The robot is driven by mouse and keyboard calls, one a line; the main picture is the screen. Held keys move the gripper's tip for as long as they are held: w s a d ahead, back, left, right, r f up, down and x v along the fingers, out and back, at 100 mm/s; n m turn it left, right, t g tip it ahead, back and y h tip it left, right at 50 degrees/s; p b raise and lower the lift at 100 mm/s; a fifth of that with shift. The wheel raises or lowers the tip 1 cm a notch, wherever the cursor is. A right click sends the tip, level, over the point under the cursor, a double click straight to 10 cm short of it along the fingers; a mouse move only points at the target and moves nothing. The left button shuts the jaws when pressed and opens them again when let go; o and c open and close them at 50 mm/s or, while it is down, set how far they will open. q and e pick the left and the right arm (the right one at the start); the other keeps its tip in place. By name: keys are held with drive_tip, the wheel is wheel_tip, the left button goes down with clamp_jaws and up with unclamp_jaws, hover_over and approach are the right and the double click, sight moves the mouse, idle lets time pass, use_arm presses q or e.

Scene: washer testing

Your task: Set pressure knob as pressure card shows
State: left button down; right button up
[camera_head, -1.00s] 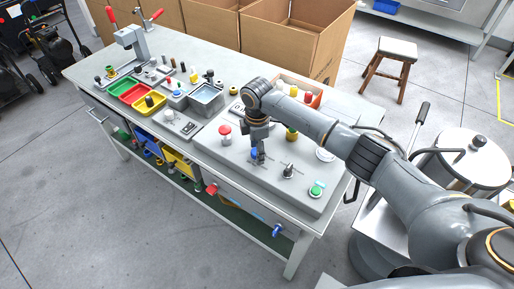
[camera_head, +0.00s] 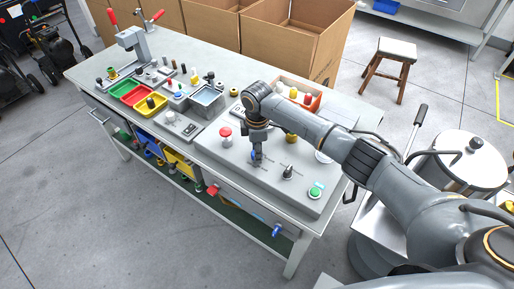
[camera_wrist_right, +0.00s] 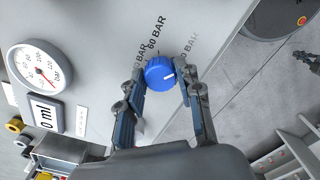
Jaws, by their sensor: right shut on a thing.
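The blue pressure knob (camera_wrist_right: 158,71) sits between the two fingers of my right gripper (camera_wrist_right: 160,88) in the right wrist view, and the gripper is shut on it. A white mark on the knob's face points toward the right of that view. Printed BAR labels fan out around the knob; the middle one (camera_wrist_right: 156,32) appears to read 60 BAR. In the head view my right gripper (camera_head: 257,155) points down at the grey panel (camera_head: 225,157) and mostly hides the knob. I cannot make out the pressure card in either view. My left gripper is not in view.
A round gauge (camera_wrist_right: 40,72) with a red needle and a "0 ml" display (camera_wrist_right: 46,115) are beside the knob. A red button (camera_head: 225,132), a black knob (camera_head: 287,172) and a green button (camera_head: 315,191) share the panel. Trays and tools fill the bench's left.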

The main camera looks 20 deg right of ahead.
drive_tip(key=m+p, duration=0.2)
drive_tip(key=shift+s+r+m, duration=0.1)
drive_tip(key=shift+r+m, duration=0.05)
drive_tip(key=shift+m, duration=0.15)
drive_tip(key=m+p, duration=0.2)
drive_tip(key=shift+m+p, duration=0.35)
drive_tip(key=shift+m, duration=0.05)
drive_tip(key=shift+m+p, duration=0.8)
drive_tip(key=shift+m, duration=0.4)
drive_tip(key=shift+f+m+p, duration=0.2)
drive_tip(key=shift+m+p, duration=0.45)
drive_tip(key=shift+m, duration=0.55)
drive_tip(key=o, duration=1.2)
drive_tip(key=shift+c, duration=0.2)
